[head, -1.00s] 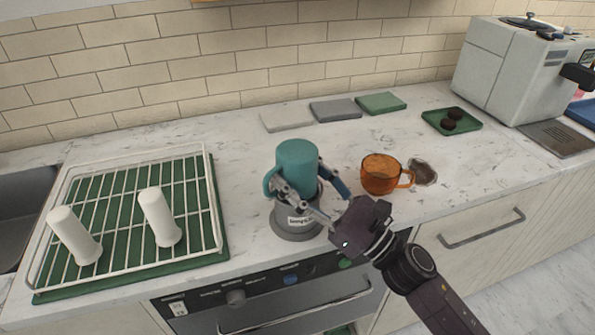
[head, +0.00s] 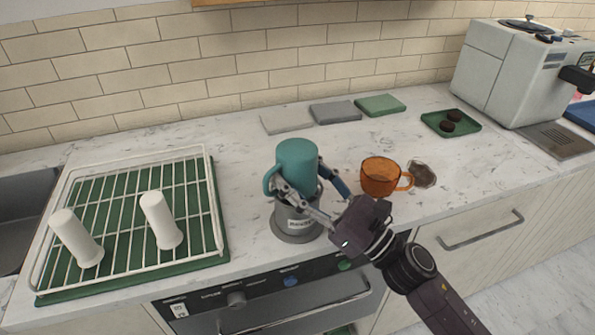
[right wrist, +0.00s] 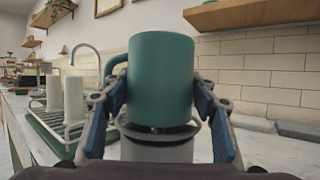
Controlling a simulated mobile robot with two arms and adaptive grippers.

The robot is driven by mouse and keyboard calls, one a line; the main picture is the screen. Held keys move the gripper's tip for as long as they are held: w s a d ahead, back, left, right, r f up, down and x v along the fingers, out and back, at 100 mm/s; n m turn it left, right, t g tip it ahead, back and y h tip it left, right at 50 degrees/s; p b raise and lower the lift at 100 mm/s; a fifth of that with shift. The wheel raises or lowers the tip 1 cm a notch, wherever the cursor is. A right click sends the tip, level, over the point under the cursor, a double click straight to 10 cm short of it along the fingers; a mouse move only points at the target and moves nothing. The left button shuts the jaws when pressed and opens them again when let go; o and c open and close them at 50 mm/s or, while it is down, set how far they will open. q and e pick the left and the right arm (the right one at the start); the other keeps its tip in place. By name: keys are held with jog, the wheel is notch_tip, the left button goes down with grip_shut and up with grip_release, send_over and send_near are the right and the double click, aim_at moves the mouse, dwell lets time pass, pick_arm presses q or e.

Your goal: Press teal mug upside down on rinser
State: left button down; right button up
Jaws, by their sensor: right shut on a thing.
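The teal mug (head: 297,163) is upside down, its closed base facing up and its handle to the left, on or just above the grey rinser (head: 297,226) on the counter. My right gripper (head: 312,193) is shut on the mug, with its fingers on both sides of the body. In the right wrist view the mug (right wrist: 161,80) is upright in line with the rinser (right wrist: 157,150), and a narrow gap with a dark ring shows under its rim. I cannot tell whether the rim touches the rinser. My left gripper is not in view.
A wire rack (head: 207,190) on a green mat with two white cylinders stands to the left. An orange glass mug (head: 379,178) stands close on the right, beside a dark patch (head: 422,174). Folded cloths (head: 335,111) and a green tray (head: 436,121) lie behind.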

aim_at(310, 152)
jog(key=shift+r+p, duration=2)
jog(key=shift+r, duration=1.1)
jog(key=shift+d, duration=0.1)
jog(key=shift+w+d+f+m+t+h, duration=0.1)
jog(key=shift+d+m+t+h, duration=0.25)
jog(key=shift+t, duration=0.25)
jog(key=s+d+r+m+t+h, duration=0.1)
jog(key=d+m+t+h, duration=0.6)
jog(key=d+h, duration=1)
jog(key=s+d+m, duration=0.1)
jog(key=m, duration=0.2)
jog(key=shift+s+t, duration=0.15)
jog(key=shift+t, duration=0.25)
